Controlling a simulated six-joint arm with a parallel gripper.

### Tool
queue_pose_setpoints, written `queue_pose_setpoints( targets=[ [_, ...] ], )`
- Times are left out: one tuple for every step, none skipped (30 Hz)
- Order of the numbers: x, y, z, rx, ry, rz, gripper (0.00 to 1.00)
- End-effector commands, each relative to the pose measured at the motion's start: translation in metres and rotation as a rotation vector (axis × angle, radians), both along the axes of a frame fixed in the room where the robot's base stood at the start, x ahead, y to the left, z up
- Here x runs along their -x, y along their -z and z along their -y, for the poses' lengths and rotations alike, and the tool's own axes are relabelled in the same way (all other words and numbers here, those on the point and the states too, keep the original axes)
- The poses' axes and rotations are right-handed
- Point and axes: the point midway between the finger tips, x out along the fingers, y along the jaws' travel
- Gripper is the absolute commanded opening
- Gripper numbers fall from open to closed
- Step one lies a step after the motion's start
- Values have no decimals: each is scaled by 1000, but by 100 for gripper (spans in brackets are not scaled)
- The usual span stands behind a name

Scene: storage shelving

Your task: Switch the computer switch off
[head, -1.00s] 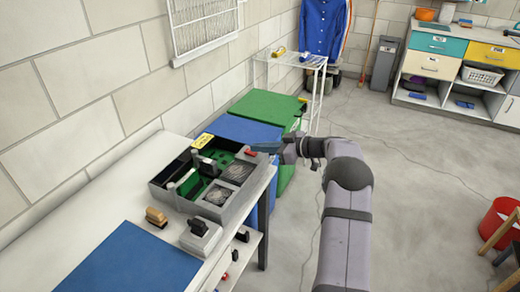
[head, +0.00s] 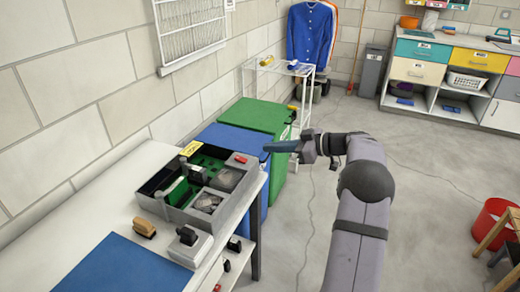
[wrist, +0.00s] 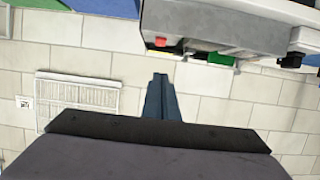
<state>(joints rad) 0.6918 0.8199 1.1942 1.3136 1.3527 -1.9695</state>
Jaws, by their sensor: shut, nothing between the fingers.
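The computer is an open grey case (head: 230,205) with green boards and fans inside, on the white bench. A small red switch (head: 240,159) sits on its far right rim. The red switch also shows upside down in the wrist view (wrist: 161,42), on the side of the grey case (wrist: 230,38). My gripper (head: 268,148) is shut and empty, with its dark blue fingers pointing left. It is apart from the switch, to its right in the head view. The fingertips (wrist: 160,77) show below the switch in the wrist view. Whether the switch is on or off is too small to tell.
A blue bin (head: 228,138) and a green bin (head: 252,117) stand beyond the bench. A grey box with a black lever (head: 188,236) and a brown-handled brush (head: 144,228) lie near the computer. A blue mat (head: 120,265) covers the bench front.

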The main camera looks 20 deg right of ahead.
Motion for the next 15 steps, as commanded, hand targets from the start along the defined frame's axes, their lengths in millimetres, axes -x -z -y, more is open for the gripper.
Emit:
queue_pose_setpoints(
  targets=[
    [5,0,6,0,2,1,0],
    [7,0,7,0,1,1,0],
    [9,-1,10,0,2,1,0],
    [11,-1,12,0,2,1,0],
    [12,-1,13,0,2,1,0],
    [14,-2,14,0,1,1,0],
    [15,-2,15,-1,0,1,0],
    [16,-2,15,0,0,0,0],
    [16,-2,16,0,-1,0,0],
    [16,-3,16,0,-1,0,0],
    [17,-3,16,0,-1,0,0],
    [17,-3,16,0,-1,0,0],
    [17,-3,16,0,-1,0,0],
    [17,-3,16,0,-1,0,0],
    [17,-3,16,0,-1,0,0]
  ],
)
